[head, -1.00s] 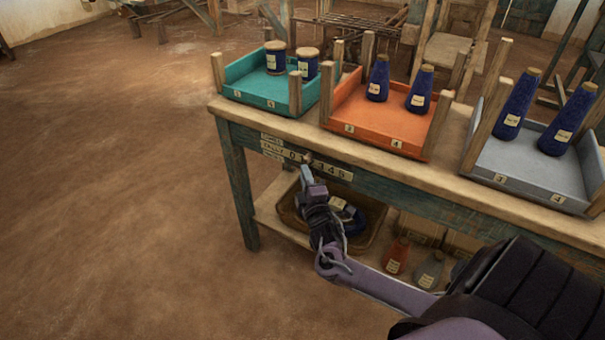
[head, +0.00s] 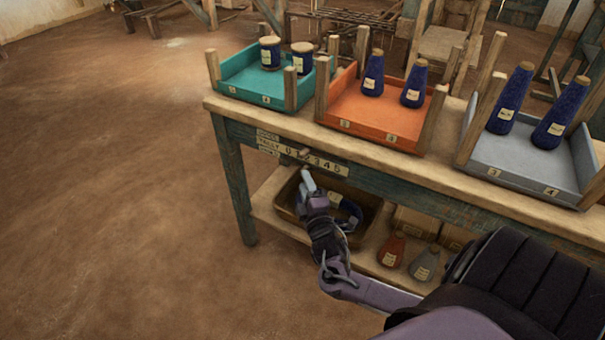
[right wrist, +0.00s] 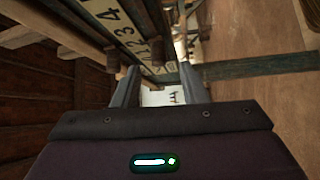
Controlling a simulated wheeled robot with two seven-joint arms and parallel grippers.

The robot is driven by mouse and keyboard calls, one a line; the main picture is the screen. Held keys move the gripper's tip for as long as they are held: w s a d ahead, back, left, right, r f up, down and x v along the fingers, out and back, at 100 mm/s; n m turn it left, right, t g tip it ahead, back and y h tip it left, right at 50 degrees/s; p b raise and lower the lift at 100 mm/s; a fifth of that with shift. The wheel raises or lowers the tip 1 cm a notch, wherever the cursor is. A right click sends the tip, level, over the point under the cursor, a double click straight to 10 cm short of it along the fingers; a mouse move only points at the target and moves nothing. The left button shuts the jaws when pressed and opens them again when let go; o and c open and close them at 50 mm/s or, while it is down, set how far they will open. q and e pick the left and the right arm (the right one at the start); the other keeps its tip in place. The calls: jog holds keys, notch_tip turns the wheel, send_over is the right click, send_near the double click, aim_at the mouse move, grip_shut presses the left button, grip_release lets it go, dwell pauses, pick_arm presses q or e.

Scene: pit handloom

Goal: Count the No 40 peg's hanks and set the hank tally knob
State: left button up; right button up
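The tally strip (head: 326,165) with a row of numerals is on the front rail of the table in the head view. A small brown knob (head: 304,154) sits at the strip, around the low numerals. My right gripper (head: 308,182) is just below the strip and apart from the knob. In the right wrist view its two fingers (right wrist: 158,88) stand apart with nothing held; the numbered strip (right wrist: 112,22) is at the top. Blue hanks (head: 350,209) lie in a basket (head: 368,227) on the lower shelf, partly hidden by my right arm. My left gripper is out of view.
On the table (head: 260,118) stand a teal tray (head: 240,88), an orange tray (head: 365,118) and a grey tray (head: 515,170) with corner posts and blue cones or spools. Red and grey tagged items (head: 391,252) sit on the lower shelf. Floor at left is clear.

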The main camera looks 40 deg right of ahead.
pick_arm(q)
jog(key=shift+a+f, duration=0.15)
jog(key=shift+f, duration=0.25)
pick_arm(e)
jog(key=v, duration=0.3)
jog(key=shift+f, duration=0.1)
